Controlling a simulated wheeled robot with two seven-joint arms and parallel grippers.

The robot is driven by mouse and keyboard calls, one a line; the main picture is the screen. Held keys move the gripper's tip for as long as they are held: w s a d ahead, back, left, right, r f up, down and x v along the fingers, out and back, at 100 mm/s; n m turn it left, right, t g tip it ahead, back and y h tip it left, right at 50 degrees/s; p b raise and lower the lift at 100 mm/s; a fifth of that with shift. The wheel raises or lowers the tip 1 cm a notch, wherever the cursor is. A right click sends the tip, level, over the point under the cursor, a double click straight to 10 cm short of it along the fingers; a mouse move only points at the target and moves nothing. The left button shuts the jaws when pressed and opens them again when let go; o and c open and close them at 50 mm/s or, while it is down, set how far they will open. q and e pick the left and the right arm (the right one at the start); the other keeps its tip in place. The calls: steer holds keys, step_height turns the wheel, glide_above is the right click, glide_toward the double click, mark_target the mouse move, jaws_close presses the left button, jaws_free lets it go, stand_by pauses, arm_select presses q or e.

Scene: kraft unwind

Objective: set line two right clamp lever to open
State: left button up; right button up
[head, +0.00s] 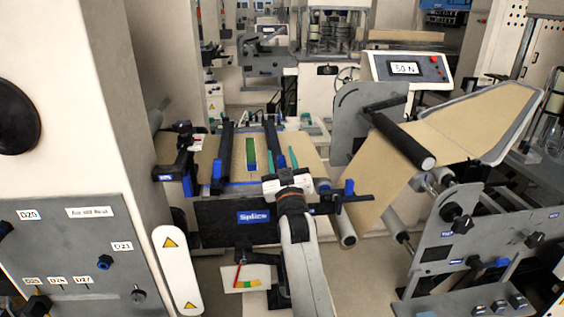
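The splice table (240,222) stands ahead, with a blue "Splice" label on its dark front. Two black clamp bars cross its top, a left one (223,155) and a right one (272,150). No line number is readable. My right gripper (281,160) is over the table's front, near the right bar, its two teal fingers apart with nothing seen between them. Its body hides part of the table's front edge. My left gripper is out of view.
Brown kraft web (425,150) runs over a black roller (402,144) at the right. A display reading "50 N" (405,68) stands behind it. A pale column (70,100) and grey panel (75,255) fill the left. A grey roller frame (475,235) stands at the right.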

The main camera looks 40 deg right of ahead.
steer(key=b+v, duration=0.3)
steer(key=v, duration=0.9)
steer(key=shift+b, duration=0.35)
